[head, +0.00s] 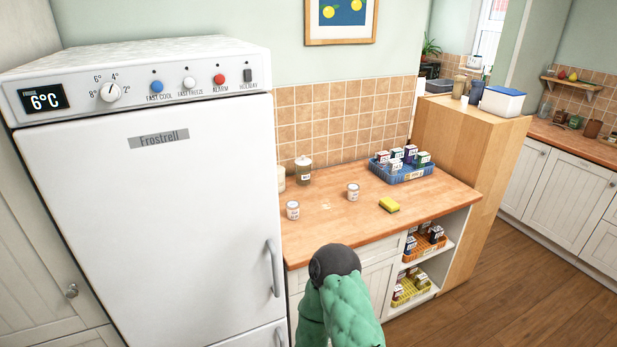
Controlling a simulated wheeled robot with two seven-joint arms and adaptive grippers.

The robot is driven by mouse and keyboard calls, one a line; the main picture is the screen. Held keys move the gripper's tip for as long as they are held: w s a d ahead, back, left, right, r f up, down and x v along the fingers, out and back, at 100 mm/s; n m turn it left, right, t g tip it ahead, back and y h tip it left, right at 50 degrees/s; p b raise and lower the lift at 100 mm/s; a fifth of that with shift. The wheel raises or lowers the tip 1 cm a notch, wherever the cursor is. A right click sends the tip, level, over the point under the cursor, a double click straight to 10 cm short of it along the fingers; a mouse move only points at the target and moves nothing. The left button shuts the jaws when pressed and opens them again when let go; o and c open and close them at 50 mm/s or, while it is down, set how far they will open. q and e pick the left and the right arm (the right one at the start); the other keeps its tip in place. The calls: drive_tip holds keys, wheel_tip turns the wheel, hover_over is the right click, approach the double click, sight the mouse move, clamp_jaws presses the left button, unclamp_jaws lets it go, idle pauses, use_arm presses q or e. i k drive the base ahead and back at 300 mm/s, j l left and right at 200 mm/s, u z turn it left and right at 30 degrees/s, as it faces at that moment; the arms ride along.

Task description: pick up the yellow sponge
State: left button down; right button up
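The yellow sponge (389,204) lies flat on the wooden worktop (345,228), right of the middle in the head view. Its side has a darker green layer. Nothing touches it. A green arm link of mine with a dark grey round joint rises from the bottom edge, in front of the counter and lower left of the sponge. Neither of my grippers can be made out in this view.
Small labelled jars (353,192) stand left of the sponge. A blue basket (403,172) of small boxes stands behind it. A white fridge (150,200) fills the left side. Open shelves (424,259) with baskets are below. Wooden floor (525,285) lies clear at right.

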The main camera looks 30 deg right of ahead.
sight(391, 206)
drive_tip(key=z, duration=1.7)
drive_tip(key=i+l+u, duration=0.1)
drive_tip(key=u, duration=0.3)
drive_tip(key=l+u, duration=0.15)
drive_tip(key=u, duration=0.25)
drive_tip(key=i+l+u, duration=0.15)
drive_tip(key=u, duration=0.3)
drive_tip(key=l+u, duration=0.15)
drive_tip(key=u, duration=0.25)
